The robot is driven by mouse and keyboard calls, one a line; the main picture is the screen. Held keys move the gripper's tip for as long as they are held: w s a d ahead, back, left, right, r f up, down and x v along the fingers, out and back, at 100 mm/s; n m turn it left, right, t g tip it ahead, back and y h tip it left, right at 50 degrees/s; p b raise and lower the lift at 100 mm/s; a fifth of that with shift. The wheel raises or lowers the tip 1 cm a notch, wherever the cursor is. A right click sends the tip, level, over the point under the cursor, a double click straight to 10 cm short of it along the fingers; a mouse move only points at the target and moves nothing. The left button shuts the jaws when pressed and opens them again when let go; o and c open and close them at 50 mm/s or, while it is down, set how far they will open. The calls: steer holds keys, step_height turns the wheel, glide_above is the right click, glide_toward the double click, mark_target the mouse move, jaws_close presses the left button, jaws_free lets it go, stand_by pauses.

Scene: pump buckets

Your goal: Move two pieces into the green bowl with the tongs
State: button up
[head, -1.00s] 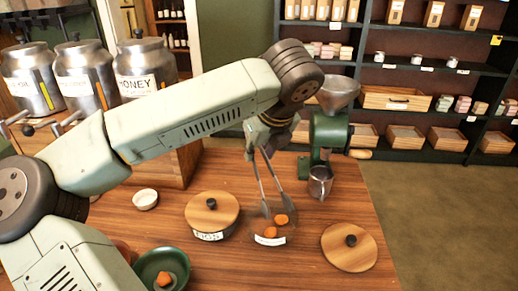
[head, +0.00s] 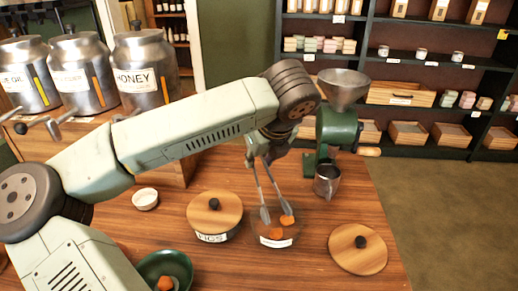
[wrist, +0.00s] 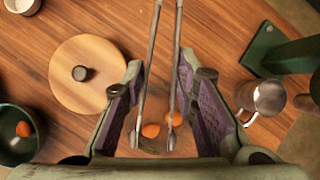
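My gripper (wrist: 160,62) points down, its fingertips close against the two arms of the metal tongs (wrist: 173,95). The tongs (head: 264,190) hang below the gripper in the head view, their arms spread and tips over or in a clear labelled jar (head: 259,233). Two orange pieces (head: 287,220) (head: 276,234) are in the jar. They show at the tips in the wrist view; I cannot tell whether the tips touch them. The green bowl (head: 150,265) at lower left holds one orange piece (head: 167,283); the bowl also shows in the wrist view (wrist: 12,153).
A wooden-lidded container labelled FIGS (head: 214,214) stands just left of the jar. A loose wooden lid (head: 345,258) lies to the right. A green grinder (head: 335,130) with a metal cup (head: 326,182) stands behind. A small white bowl (head: 145,199) is at left.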

steer(key=shift+f, duration=0.95)
steer(key=shift+f+b, duration=0.15)
steer(key=shift+b, duration=1.4)
steer(key=shift+f+b, duration=1.45)
steer(key=shift+b, duration=0.75)
steer(key=shift+f+b, duration=0.1)
steer(key=shift+b, duration=0.5)
steer(key=shift+c, duration=0.3)
jaws_close()
steer(key=shift+r, duration=0.2)
